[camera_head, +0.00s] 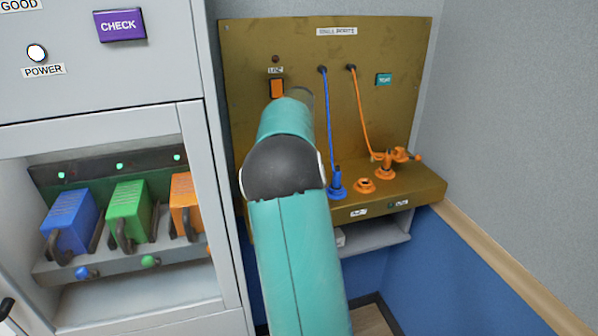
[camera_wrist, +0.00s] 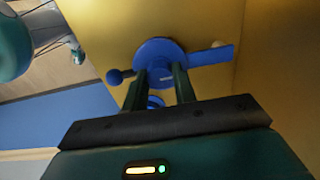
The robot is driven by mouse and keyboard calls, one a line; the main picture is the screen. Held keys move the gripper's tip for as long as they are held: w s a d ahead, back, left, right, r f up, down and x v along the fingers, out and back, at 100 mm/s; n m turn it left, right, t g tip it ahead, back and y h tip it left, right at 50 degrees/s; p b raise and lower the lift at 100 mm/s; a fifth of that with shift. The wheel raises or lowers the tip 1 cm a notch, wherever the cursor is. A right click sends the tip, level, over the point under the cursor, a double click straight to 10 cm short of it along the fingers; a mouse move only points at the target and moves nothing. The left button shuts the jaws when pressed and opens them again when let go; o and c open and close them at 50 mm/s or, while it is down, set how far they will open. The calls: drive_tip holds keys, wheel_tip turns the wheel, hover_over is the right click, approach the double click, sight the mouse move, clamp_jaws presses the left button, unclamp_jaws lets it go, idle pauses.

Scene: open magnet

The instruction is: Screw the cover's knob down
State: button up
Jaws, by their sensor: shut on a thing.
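In the wrist view, a round blue cover (camera_wrist: 157,48) lies against a yellow-brown surface. A blue ball-ended arm (camera_wrist: 115,76) sticks out to its left and a flat blue strip runs to its right. My gripper (camera_wrist: 161,72) is shut on a blue part at the middle of the cover. The fingers hide much of that part, so the knob's shape and how far down it sits cannot be told. In the head view my arm hides my gripper. A blue fitting (camera_head: 337,190) with a blue cord stands on the bronze ledge beside my arm.
An orange ring fitting (camera_head: 364,185) and an orange fitting with a side handle (camera_head: 385,165) stand on the ledge to the right. The bronze back panel (camera_head: 300,50) rises behind. A grey cabinet (camera_head: 100,80) with blue, green and orange boxes is at the left.

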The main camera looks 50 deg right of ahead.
drive_tip(key=shift+r, duration=0.1)
idle(0.3)
drive_tip(key=o, duration=1)
wheel_tip(320, 180, up, 14)
drive_tip(key=shift+s, duration=0.15)
idle(0.3)
